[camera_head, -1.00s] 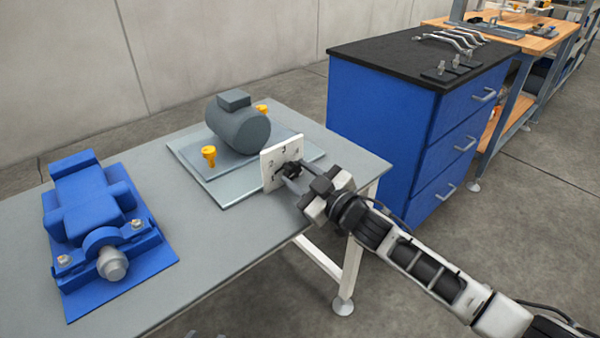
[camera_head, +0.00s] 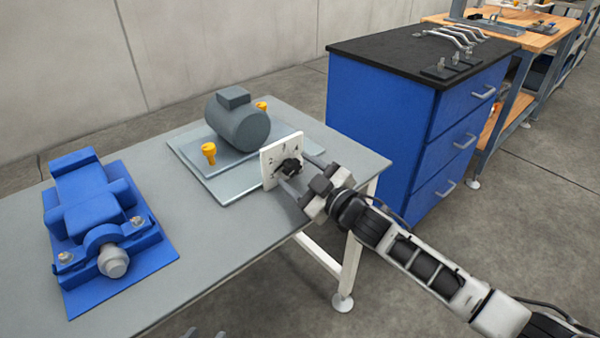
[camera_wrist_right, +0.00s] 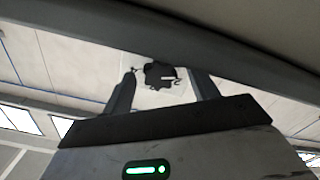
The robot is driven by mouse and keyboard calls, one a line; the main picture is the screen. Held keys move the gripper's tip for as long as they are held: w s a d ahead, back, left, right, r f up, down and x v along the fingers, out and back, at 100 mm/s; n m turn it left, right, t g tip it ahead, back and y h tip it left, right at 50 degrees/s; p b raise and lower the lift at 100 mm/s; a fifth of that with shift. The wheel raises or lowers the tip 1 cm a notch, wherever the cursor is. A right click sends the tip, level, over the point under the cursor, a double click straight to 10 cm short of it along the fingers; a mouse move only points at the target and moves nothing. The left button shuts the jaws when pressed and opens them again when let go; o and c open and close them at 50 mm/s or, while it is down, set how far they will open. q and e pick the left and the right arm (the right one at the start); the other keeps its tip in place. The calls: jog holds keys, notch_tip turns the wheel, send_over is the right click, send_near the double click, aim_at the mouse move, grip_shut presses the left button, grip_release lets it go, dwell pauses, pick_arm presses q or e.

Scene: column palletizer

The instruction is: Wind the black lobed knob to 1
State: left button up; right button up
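The black lobed knob (camera_head: 289,168) sits on a white upright plate (camera_head: 268,170) with dark numerals; a 2 and a 4 can be made out. In the right wrist view the knob (camera_wrist_right: 160,75) shows a short white line pointing to the picture's right. My right gripper (camera_head: 303,176) is open in front of the plate, its fingers apart on either side of the knob. In the right wrist view its fingers (camera_wrist_right: 163,88) stand clear of the knob. Two small grey tips at the bottom edge of the head view look like my left gripper (camera_head: 205,334); the rest is out of frame.
The plate stands at the front right of a grey table (camera_head: 200,250), by a dark grey motor (camera_head: 238,125) on a metal base with yellow-orange fittings (camera_head: 208,152). A blue machine (camera_head: 95,215) is at left. A blue drawer cabinet (camera_head: 385,130) stands behind at right.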

jog(key=p+v, duration=0.1)
jog(key=v, duration=1.5)
